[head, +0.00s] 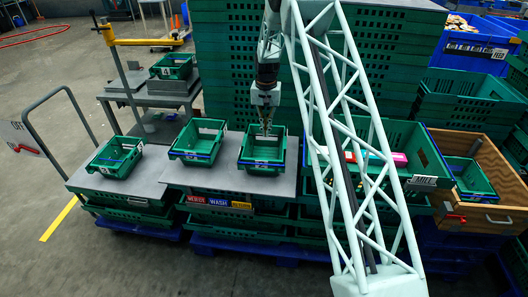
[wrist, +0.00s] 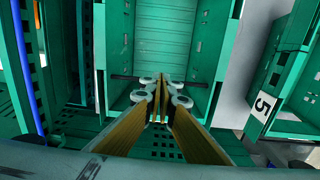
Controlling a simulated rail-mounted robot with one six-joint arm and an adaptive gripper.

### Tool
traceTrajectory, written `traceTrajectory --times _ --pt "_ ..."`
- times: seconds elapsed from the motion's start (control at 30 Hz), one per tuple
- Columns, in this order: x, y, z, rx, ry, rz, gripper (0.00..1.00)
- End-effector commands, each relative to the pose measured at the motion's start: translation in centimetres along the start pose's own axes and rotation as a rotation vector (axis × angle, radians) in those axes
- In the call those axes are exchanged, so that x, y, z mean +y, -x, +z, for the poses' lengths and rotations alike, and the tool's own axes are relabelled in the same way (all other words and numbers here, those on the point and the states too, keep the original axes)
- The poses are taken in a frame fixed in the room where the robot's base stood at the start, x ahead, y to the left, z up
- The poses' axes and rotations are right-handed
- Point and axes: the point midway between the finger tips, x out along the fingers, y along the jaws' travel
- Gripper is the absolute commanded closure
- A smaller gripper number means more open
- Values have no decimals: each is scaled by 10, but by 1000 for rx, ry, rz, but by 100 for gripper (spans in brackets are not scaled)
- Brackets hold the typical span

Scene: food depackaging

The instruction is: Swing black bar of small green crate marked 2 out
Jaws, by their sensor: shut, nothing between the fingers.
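A small green crate (head: 246,162) stands at the right end of the grey tabletop, under my gripper (head: 266,130). Its number is not legible, so I cannot confirm that it is crate 2. In the wrist view the green crate (wrist: 180,30) fills the upper middle. A thin black bar (wrist: 120,78) crosses it, its middle hidden behind the finger joints. My gripper (wrist: 159,108) is shut and empty, with its tips over the crate's near part. I cannot tell whether they touch the bar.
A middle small green crate (head: 178,153) and a left one (head: 98,165) stand on the tabletop. Crate 4 (head: 183,62) stands behind on a cart. A crate marked 5 (wrist: 258,118) is at right in the wrist view. Stacked green crates (head: 225,60) rise behind.

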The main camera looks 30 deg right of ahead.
Motion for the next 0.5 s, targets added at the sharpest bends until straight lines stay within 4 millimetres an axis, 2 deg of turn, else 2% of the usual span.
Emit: traceTrajectory --times 0.5 --pt "0 4 0 0 0 0 100"
